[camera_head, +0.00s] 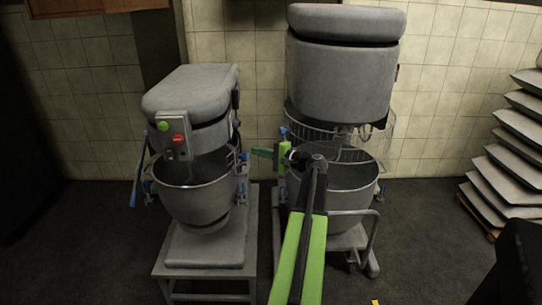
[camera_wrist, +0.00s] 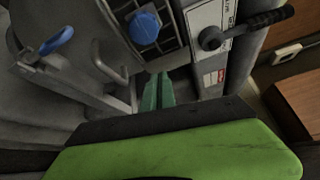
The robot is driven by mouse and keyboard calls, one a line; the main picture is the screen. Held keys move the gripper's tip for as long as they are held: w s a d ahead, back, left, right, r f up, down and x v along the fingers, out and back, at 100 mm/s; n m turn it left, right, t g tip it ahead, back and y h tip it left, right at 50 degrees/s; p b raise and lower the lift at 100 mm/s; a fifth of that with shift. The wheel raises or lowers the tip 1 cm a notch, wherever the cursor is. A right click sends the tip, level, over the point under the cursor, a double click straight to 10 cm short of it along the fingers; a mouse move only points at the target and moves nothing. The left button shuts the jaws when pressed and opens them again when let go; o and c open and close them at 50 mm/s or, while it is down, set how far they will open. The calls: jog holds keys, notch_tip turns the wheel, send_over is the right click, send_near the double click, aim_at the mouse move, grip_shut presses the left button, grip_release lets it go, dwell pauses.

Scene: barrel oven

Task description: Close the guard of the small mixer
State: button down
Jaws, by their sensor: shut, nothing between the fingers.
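The small mixer (camera_head: 195,95) stands at the left on a grey stand, with a green and a red button on its head. Its steel bowl (camera_head: 196,195) hangs below the head. Thin metal bars show around the bowl's top, but I cannot clearly tell the guard or its position. My gripper (camera_head: 262,153) is shut and empty, just right of the small mixer's bowl, pointing left towards its blue-knobbed right side. In the wrist view its green fingers (camera_wrist: 157,92) are together, below a blue knob (camera_wrist: 145,27); contact cannot be told.
A larger mixer (camera_head: 340,80) with a wire guard (camera_head: 378,128) and bowl (camera_head: 350,188) stands close on the right. Stacked trays (camera_head: 510,165) are at the far right. A black lever (camera_wrist: 250,27) is near my fingers. Floor is free at the front left.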

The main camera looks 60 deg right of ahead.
jog(key=a, duration=0.2)
jog(key=s+a+p, duration=0.1)
jog(key=shift+s+a+r, duration=0.1)
jog(key=shift+a+r, duration=0.3)
